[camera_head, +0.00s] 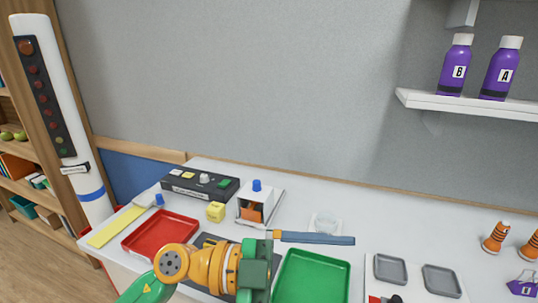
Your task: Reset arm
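My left arm, orange and green, enters at the bottom of the head view. Its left gripper (268,250) is above the worktop, between the red tray (160,234) and the green tray (312,280). A blue-grey bar (318,239) with an orange end extends right from beside the gripper's upper end. I cannot tell whether the gripper holds the bar or only overlaps it. The finger gap is hidden. My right gripper cannot be made out.
Two grey dishes (390,269) are at the right. A shelf (470,104) above holds purple bottles (455,66).

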